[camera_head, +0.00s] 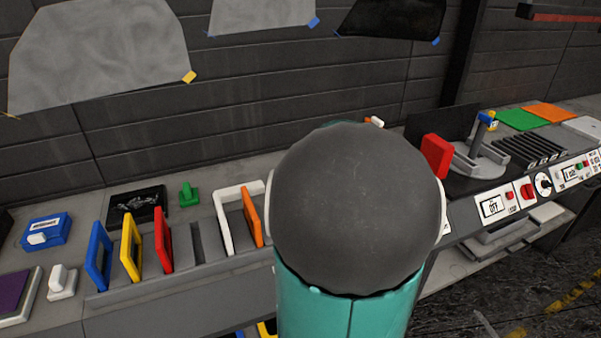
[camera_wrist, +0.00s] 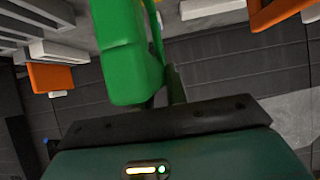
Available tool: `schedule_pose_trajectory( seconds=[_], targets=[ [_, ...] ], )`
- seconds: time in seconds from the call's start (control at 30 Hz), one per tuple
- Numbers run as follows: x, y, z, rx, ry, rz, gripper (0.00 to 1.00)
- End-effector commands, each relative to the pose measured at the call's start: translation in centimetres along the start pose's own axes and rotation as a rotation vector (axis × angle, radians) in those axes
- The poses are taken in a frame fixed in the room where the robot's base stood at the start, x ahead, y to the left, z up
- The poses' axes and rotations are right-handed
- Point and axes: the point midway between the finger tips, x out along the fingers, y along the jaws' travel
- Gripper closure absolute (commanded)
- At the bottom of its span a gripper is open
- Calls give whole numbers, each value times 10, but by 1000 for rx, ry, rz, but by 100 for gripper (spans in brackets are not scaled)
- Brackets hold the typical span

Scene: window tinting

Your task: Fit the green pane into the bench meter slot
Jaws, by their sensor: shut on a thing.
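The green pane (camera_wrist: 122,55) fills the upper middle of the wrist view, seen close up. My gripper (camera_wrist: 165,85) is shut on it; only part of the jaws shows. In the head view my arm covers the gripper and the green pane. A machine with a round grey base (camera_head: 478,163) stands at the right. I cannot tell which of these holds the meter slot, and no slot shows clearly near the green pane.
A grey rack (camera_head: 125,294) holds upright blue (camera_head: 97,255), yellow (camera_head: 131,248) and red (camera_head: 163,240) panes, with an empty groove (camera_head: 197,243) beside them. A red block (camera_head: 436,157) stands right of my arm. A green-handled piece (camera_head: 188,195) sits behind the rack.

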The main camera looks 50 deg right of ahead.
Motion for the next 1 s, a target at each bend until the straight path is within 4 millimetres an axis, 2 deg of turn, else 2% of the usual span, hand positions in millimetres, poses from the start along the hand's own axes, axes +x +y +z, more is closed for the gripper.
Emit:
schedule_pose_trajectory(
  seconds=[0.5, 1.0],
  targets=[
    [0, 0, 0, 0, 1, 0, 100],
    [6, 0, 9, 1, 0, -1, 100]
  ],
)
